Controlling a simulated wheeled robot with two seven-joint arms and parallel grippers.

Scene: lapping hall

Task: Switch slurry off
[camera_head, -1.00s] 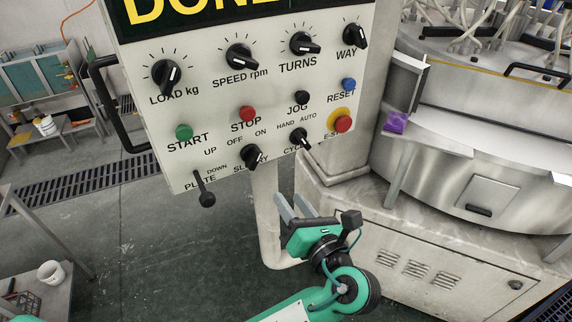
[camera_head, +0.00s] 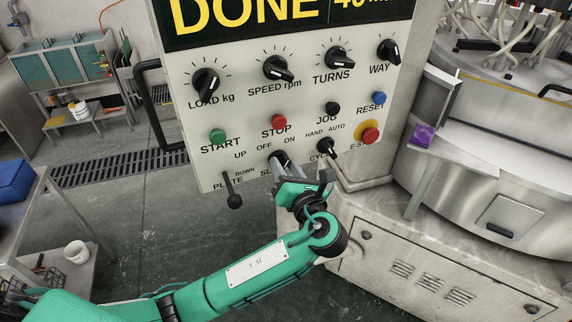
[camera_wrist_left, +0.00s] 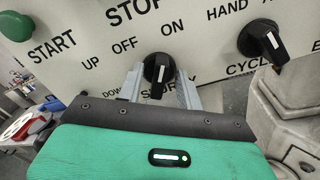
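The black SLURRY knob (camera_head: 279,157) is on the lower row of the pale control panel (camera_head: 213,108), below the words OFF and ON. My left gripper (camera_head: 283,166) is at the knob, reaching up from below, and partly hides it and its label. In the left wrist view the knob (camera_wrist_left: 158,72) sits between the two grey fingers, one on each side. The fingers are apart, with narrow gaps beside the knob, so the gripper looks open. My right gripper is in neither view.
The CYCLE knob (camera_head: 327,149) is close on the right, with the red E-STOP button (camera_head: 370,135) beyond it. The PLATE lever (camera_head: 233,192) hangs at the lower left. A machine cabinet (camera_head: 440,255) stands below right. A purple object (camera_head: 423,135) lies on a ledge at right.

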